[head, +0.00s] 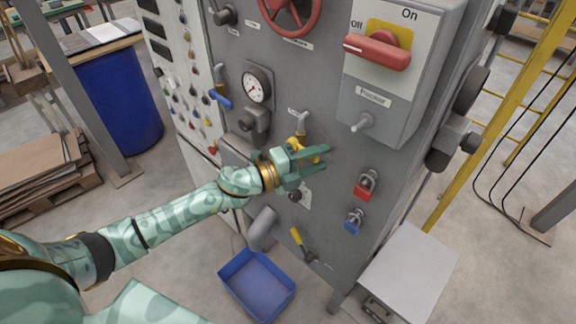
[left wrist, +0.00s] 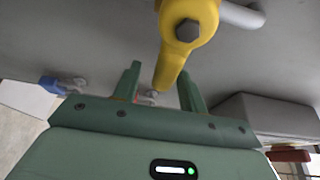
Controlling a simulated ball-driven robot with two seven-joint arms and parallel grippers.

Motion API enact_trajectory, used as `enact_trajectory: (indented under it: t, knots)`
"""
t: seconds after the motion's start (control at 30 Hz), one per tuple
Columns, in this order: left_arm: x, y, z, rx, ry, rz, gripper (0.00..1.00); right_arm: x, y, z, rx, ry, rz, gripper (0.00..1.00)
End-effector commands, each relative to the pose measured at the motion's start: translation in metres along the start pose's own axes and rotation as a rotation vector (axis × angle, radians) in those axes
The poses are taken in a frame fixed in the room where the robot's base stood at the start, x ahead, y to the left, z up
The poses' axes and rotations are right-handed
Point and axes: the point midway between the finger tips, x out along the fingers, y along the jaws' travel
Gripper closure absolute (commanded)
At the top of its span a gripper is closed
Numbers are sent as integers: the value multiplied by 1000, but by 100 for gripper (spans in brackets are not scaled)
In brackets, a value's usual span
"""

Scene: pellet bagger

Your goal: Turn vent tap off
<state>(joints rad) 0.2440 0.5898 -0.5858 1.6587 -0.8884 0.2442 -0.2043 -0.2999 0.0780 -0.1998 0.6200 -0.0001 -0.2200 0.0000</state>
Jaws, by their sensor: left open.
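The vent tap has a yellow lever handle (head: 297,143) on a grey pipe that comes out of the grey panel, with a small label whose words I cannot read. My left gripper (head: 326,158) is at the handle, open, with its green fingers pointing right. In the left wrist view, the yellow handle (left wrist: 172,62) hangs large and close, with a dark bolt at its hub. Its narrow end lies between the two open fingertips (left wrist: 160,72), and no clear contact shows. The fingers partly hide the handle in the head view. My right gripper is not in view.
A red rotary switch (head: 378,52) on a grey box sits above right. A pressure gauge (head: 257,86) and blue lever (head: 220,99) are left of the tap. Red (head: 366,186) and blue (head: 353,222) padlocks hang lower right. A blue bin (head: 257,284) stands below.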

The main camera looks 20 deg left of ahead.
Motion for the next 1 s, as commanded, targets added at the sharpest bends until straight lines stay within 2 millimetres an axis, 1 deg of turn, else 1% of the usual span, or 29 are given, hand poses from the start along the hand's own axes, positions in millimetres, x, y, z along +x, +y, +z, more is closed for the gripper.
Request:
enact_trajectory:
  t: [0.07,0.17,0.27,0.5,0.6,0.7,0.8,1.0]
  knots:
    - [-4,1,0,0,-1,1,58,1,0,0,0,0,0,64]
    - [-18,2,0,0,-1,3,58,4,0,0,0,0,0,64]
    - [-41,4,0,0,-1,5,58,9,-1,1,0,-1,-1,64]
    - [-109,6,-1,-2,1,7,58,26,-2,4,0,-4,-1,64]
    - [-131,5,-1,-3,0,6,58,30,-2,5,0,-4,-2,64]
    - [-146,4,0,-2,-1,4,58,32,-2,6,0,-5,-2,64]
    - [-156,3,-1,-2,1,3,58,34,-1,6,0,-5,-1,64]
    - [-163,1,0,1,0,2,58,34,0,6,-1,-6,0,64]
